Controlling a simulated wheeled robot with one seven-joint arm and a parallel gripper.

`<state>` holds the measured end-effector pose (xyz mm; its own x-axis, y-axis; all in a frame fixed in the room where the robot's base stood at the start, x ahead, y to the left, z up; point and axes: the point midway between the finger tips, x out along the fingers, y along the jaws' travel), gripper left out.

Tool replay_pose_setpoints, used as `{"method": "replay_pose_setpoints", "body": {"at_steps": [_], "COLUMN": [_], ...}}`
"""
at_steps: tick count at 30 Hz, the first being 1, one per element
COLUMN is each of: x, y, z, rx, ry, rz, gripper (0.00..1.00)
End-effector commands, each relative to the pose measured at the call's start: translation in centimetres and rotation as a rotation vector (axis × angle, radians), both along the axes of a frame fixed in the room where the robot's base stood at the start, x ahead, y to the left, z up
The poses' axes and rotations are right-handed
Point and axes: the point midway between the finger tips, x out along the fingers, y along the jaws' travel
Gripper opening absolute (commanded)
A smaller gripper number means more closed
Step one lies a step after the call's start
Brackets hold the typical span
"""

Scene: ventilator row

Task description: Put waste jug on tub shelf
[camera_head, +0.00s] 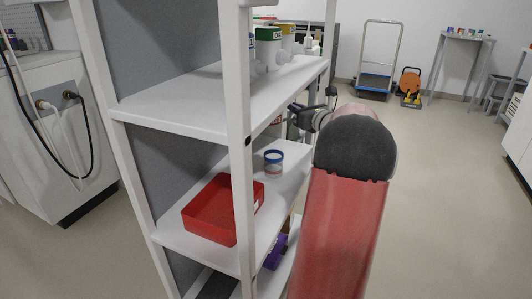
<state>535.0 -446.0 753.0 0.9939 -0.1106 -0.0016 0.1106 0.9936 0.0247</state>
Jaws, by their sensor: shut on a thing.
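My gripper (297,116) shows only in part, beyond the shelf's right edge and past my red arm. It is shut on what seems to be the waste jug (278,120). Only a small pale and reddish part of that jug shows, just under the upper board. The upper board and my wrist hide the rest, and the fingertips are not clear. The tub shelf (190,240) is the middle board of the white rack, with a red open tub (211,222) at its near end. My gripper is above this board's far part.
A clear, blue-topped jar (273,163) stands on the tub shelf behind the tub. White jugs with green (268,48) and yellow (288,36) labels stand on the upper board (180,112). A white front post (240,150) stands before the tub. Purple items (275,252) lie below.

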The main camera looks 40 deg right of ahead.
Motion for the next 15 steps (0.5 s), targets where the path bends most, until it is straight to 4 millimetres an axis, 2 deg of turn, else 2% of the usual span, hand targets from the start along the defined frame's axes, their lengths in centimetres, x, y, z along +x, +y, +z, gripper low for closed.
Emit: {"method": "replay_pose_setpoints", "body": {"at_steps": [1,3,8,15], "x": [0.0,0.0,0.0,0.0], "y": [0.0,0.0,0.0,0.0], "z": [-1.2,-2.2,-3.4,-7.2], "rx": [0.004,0.004,0.001,0.004], "ry": [0.001,0.001,-0.001,0.0], "rz": [-0.001,0.0,0.0,0.001], "gripper": [0.0,0.0,0.0,0.0]}}
